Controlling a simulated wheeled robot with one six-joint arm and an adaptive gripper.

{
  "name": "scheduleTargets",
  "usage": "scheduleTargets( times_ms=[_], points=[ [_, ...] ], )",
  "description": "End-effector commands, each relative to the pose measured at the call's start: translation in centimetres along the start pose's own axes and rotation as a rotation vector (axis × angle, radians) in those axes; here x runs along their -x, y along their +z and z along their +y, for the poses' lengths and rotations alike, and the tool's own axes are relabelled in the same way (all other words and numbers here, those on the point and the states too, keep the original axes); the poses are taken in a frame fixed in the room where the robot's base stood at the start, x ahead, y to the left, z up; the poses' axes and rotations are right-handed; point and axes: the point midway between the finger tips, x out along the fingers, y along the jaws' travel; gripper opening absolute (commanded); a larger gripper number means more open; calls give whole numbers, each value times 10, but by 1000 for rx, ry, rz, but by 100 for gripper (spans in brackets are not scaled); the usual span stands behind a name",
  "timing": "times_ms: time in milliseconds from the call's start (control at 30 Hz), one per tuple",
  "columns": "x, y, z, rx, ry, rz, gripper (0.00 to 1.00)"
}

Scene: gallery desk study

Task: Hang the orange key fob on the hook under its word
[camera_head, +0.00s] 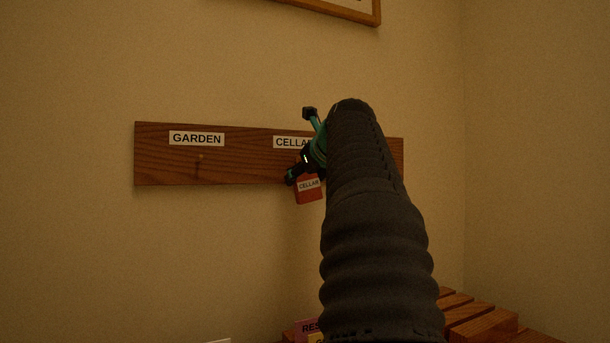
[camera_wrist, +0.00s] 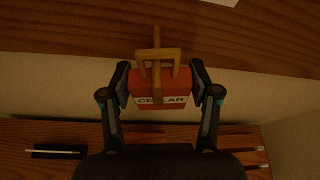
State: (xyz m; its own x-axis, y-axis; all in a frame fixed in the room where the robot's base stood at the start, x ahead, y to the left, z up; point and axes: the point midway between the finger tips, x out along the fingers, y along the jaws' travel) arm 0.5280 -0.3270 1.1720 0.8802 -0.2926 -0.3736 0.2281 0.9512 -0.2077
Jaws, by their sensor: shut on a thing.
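The orange key fob (camera_head: 308,196) carries a CELLAR label and hangs in front of the lower edge of the wooden board (camera_head: 240,165), below the board's CELLAR word (camera_head: 289,142). My gripper (camera_head: 303,146) is shut on the fob. In the wrist view, the fingers hold the fob (camera_wrist: 138,92) by its two sides. Its square brass-coloured loop (camera_wrist: 140,60) stands up toward the board. A brass-coloured hook (camera_wrist: 156,36) overlaps the loop; I cannot tell whether the loop is around it. In the head view my arm hides that hook and the board's right part.
The GARDEN word (camera_head: 197,139) has a small hook (camera_head: 200,162) below it, free of any fob. A picture frame (camera_head: 345,10) hangs above. Slatted wood (camera_head: 485,322) and a pink labelled item (camera_head: 304,326) are below. A dark tray (camera_wrist: 40,154) shows in the wrist view.

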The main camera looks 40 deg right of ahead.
Motion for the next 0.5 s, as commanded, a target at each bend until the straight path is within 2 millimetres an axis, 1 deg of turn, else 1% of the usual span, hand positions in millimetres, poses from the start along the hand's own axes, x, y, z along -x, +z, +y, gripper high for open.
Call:
scheduleTargets(
  times_ms=[300, 333, 367, 400, 433, 500],
  points=[
    [0, 0, 0, 0, 0, 0, 26],
    [0, 0, 0, 0, 0, 0, 69],
    [0, 0, 0, 0, 0, 0, 76],
    [0, 0, 0, 0, 0, 0, 86],
    [0, 0, 0, 0, 0, 0, 91],
    [0, 0, 0, 0, 0, 0, 91]
  ],
)
